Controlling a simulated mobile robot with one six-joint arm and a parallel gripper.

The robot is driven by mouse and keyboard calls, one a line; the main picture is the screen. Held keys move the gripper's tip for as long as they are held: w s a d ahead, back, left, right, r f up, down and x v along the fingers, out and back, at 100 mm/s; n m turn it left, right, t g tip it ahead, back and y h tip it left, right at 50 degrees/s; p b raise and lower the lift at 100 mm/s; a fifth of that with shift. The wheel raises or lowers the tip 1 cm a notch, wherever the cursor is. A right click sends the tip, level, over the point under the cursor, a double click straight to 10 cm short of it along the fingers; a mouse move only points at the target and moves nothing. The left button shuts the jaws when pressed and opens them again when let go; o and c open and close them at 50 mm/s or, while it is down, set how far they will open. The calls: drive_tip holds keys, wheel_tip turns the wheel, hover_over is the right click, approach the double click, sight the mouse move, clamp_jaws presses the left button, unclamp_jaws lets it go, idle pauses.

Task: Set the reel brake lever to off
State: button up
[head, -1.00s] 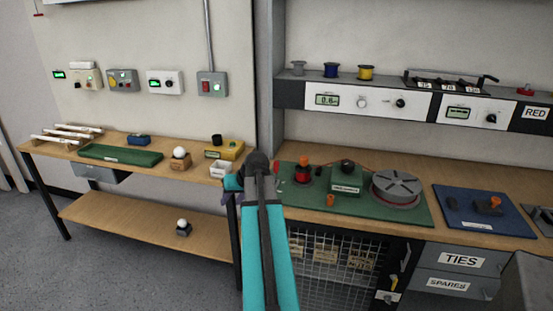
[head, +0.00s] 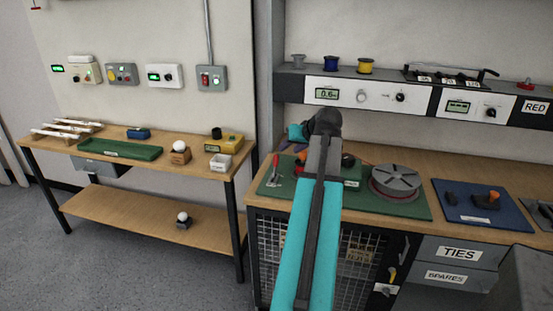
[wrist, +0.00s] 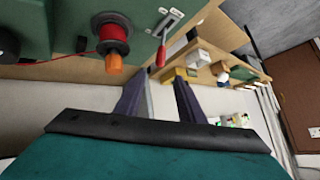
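The reel brake lever, a red handle (head: 275,160) on a pale slotted plate, stands at the left end of the green board (head: 410,208). In the wrist view the red handle (wrist: 161,55) and its plate (wrist: 170,22) show just beyond my fingertips. The red wire reel (wrist: 110,32) with an orange knob (wrist: 114,64) is left of the lever there; my arm partly hides it in the head view. My gripper (head: 290,143) is above the board's back left part. In the wrist view my gripper (wrist: 158,85) has its purple fingers apart, with nothing held between them.
A grey turntable (head: 396,180) sits right of the reel on the same board. A blue board (head: 478,218) lies further right. A shelf with meters (head: 370,97) overhangs the bench's back. A separate wooden table (head: 110,165) stands left across a gap.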

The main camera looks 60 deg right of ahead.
sight(277, 157)
drive_tip(key=shift+w+f, duration=0.1)
drive_tip(key=shift+f, duration=0.05)
drive_tip(key=p+x, duration=0.1)
drive_tip(key=x, duration=1.2)
drive_tip(key=shift+w+d+f+p, duration=0.15)
drive_tip(key=shift+d+p, duration=0.05)
drive_tip(key=shift+p, duration=0.1)
drive_tip(key=shift+c, duration=0.5)
clamp_jaws()
